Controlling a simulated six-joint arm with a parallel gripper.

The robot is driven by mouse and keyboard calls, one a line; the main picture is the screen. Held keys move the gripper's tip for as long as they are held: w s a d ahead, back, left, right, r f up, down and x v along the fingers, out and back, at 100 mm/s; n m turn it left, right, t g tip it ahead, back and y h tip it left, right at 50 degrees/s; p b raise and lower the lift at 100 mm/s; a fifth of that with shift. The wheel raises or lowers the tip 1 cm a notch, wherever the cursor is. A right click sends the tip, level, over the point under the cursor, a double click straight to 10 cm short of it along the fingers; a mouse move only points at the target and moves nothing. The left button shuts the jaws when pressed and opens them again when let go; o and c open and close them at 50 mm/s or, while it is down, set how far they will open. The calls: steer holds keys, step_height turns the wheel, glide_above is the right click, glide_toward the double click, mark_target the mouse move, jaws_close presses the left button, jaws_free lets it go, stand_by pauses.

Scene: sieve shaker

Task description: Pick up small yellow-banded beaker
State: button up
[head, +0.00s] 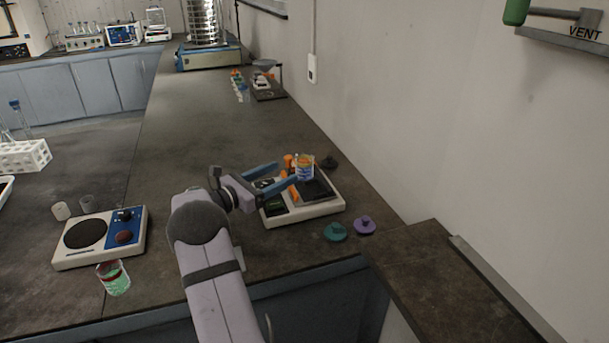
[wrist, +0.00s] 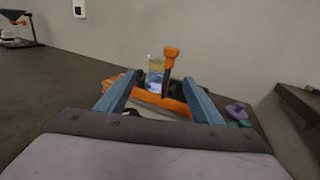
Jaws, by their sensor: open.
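The small yellow-banded beaker (head: 304,168) stands on the dark pan of a white balance (head: 322,207). It looks clear with a yellow band and blue below. In the wrist view the beaker (wrist: 155,72) is ahead of my gripper, near the middle between the blue fingers. My gripper (head: 284,173) is open, with its blue fingers pointing at the beaker from the left. The gripper also shows in the wrist view (wrist: 162,97). Whether a finger touches the beaker I cannot tell.
An orange upright piece (wrist: 170,58) stands close right of the beaker in the wrist view. Teal (head: 335,232) and purple (head: 364,224) knobbed pieces lie in front of the balance. A hotplate (head: 99,238) and a beaker with green and red (head: 114,279) stand left. The wall is behind.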

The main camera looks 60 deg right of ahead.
mark_target(298, 165)
steer(key=shift+p+x, duration=0.75)
steer(key=shift+x, duration=2.85)
steer(key=c, duration=1.2)
